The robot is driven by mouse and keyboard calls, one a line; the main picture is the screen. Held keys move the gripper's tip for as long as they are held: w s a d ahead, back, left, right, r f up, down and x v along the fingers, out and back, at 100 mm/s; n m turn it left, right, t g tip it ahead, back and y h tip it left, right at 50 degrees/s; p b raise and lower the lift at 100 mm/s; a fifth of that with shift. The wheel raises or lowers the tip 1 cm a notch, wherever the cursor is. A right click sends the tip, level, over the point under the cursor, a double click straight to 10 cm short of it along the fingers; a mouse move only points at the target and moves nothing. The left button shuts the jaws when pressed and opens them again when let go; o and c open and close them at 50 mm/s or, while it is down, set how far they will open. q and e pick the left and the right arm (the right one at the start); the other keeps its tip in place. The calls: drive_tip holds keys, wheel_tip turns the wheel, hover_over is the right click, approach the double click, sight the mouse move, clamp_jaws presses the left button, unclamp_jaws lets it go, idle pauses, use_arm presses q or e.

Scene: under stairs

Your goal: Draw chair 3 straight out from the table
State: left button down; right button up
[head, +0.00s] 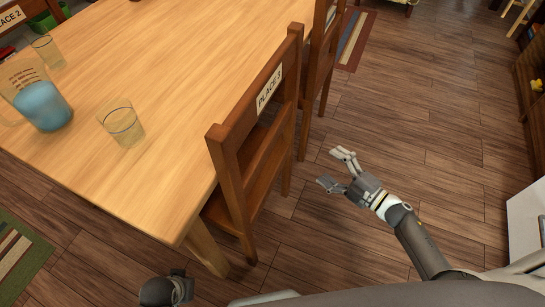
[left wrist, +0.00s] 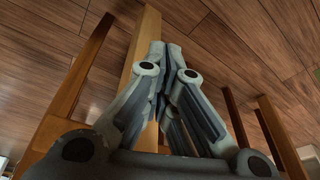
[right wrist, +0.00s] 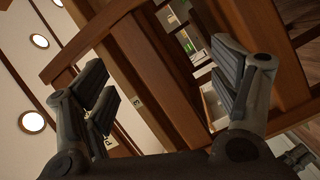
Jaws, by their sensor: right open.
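Chair 3 is a brown wooden chair (head: 229,160) with a "PLACE 3" label on its back. It stands at the near right side of the light wooden table (head: 190,110), its seat end towards the table. My right gripper (head: 331,168) is open and empty, to the right of the chair back and apart from it. In the right wrist view the chair's wooden bars (right wrist: 150,75) and part of its label show beyond my open fingers. In the left wrist view my left gripper (left wrist: 162,50) has its fingers together, with wooden legs behind; I see nothing held.
A glass (head: 121,124) and a pitcher of blue liquid (head: 41,105) stand on the table. Another chair (head: 318,70) stands just beyond chair 3. The wooden floor (head: 420,130) to the right is clear. A white object (head: 526,220) stands at the right edge.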

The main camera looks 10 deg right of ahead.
sight(271, 147)
drive_tip(key=s+a+r+n+g+y+b, duration=0.25)
drive_tip(key=a+r+n+g+y, duration=0.2)
drive_tip(key=n, duration=0.45)
drive_tip(key=shift+y, duration=0.25)
drive_tip(key=x, duration=1.5)
drive_tip(key=shift+w+r+b, duration=0.35)
drive_tip(key=shift+w+b, duration=0.05)
drive_tip(key=shift+w, duration=0.05)
use_arm(q)
drive_tip(key=w+v, duration=0.1)
drive_tip(key=v, duration=0.5)
drive_tip(key=shift+w+r+t, duration=0.3)
drive_tip(key=shift+w+r, duration=0.2)
drive_tip(key=shift+w, duration=0.05)
use_arm(e)
drive_tip(key=shift+w+a, duration=0.15)
drive_tip(key=shift+a, duration=0.15)
drive_tip(key=shift+c, duration=0.5)
use_arm(q)
drive_tip(key=shift+s+f, duration=0.1)
use_arm(e)
clamp_jaws()
